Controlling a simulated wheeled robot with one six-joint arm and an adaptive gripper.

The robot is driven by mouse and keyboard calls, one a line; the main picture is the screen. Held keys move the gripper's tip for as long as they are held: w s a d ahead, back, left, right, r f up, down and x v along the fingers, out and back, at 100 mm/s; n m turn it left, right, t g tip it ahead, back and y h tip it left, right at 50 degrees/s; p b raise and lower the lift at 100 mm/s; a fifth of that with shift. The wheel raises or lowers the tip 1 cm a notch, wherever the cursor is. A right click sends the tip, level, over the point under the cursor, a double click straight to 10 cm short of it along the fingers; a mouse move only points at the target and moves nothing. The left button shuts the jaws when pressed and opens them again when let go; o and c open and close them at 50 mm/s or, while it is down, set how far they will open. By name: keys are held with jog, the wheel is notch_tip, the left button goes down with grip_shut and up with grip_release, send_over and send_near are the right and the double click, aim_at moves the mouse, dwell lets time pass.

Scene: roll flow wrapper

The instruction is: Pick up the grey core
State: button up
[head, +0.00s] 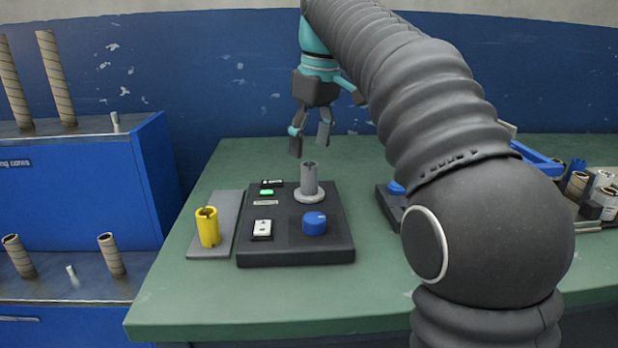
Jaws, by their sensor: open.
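The grey core (310,180) is a short upright tube standing on a round grey flange on a black control box (295,257). My gripper (309,147) is open and points down. Its fingertips appear just above the grey core in the picture, and there is no sign of contact. How far the fingers are in front of or behind the core is hard to tell from this one view. Nothing is between the fingers.
A yellow core (208,227) stands on a grey plate left of the box. A blue knob (314,223) and a white switch (262,229) sit on the box. Blue shelves (80,185) with brown tubes are at left. A blue frame (537,157) and several rolls are at right.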

aim_at(308, 176)
jog(key=shift+w+a+f, duration=0.1)
jog(key=shift+f, duration=0.55)
jog(key=shift+w+a+f, duration=0.1)
jog(key=shift+f, duration=0.5)
jog(key=shift+w+f+b, duration=0.15)
jog(key=shift+f+b, duration=0.45)
jog(key=shift+f, duration=2.1)
jog(key=c, duration=1)
jog(key=shift+r, duration=0.1)
